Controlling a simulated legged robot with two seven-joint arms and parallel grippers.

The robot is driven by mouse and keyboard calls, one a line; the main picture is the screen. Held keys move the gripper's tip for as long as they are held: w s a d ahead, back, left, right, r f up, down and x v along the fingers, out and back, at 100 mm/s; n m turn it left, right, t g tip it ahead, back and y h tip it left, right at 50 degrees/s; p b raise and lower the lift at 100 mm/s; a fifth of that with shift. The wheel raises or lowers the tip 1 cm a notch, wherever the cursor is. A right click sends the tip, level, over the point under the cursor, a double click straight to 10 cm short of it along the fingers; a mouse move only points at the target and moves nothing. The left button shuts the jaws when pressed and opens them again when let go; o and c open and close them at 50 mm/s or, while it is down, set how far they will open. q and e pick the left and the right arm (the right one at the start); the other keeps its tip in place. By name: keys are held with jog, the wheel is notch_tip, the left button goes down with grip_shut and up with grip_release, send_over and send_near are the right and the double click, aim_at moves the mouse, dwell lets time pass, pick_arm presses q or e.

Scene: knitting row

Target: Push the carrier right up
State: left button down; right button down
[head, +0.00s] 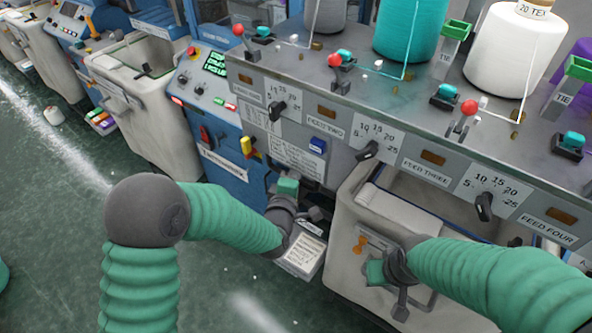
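No label in view reads carrier. A beige bin (345,235) stands under the machine front below feed three, partly hidden by my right arm. A pale cloth (420,213) lies in it. My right gripper (386,275) is at the bin's front, by its dark handle and an orange clip (360,244). I cannot tell whether its fingers hold the handle. My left gripper (288,195) is by the blue cabinet's lower right corner, left of the bin. A green fingertip shows; the gap between its fingers is hidden.
The machine front (330,120) has dials, feed labels and red-knobbed levers (334,61). Teal (408,30) and white (512,50) yarn cones stand on top. A printed sign (302,257) is low beside the bin. Another beige bin (150,100) stands left. Green floor (50,200) is open at left.

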aim_at(294, 67)
pick_arm(q)
jog(key=shift+a+f, duration=0.15)
jog(key=shift+f, duration=0.05)
dwell(0.5)
jog(key=shift+r, duration=0.15)
notch_tip(294, 67, up, 28)
jog(key=p, duration=1.4)
jog(key=shift+w+r, duration=0.1)
jog(key=shift+r, duration=0.15)
jog(key=shift+r+p, duration=0.3)
jog(key=shift+r, duration=0.8)
jog(key=c, duration=1.5)
grip_release()
jog(key=shift+o, duration=0.5)
jog(key=shift+a, duration=0.1)
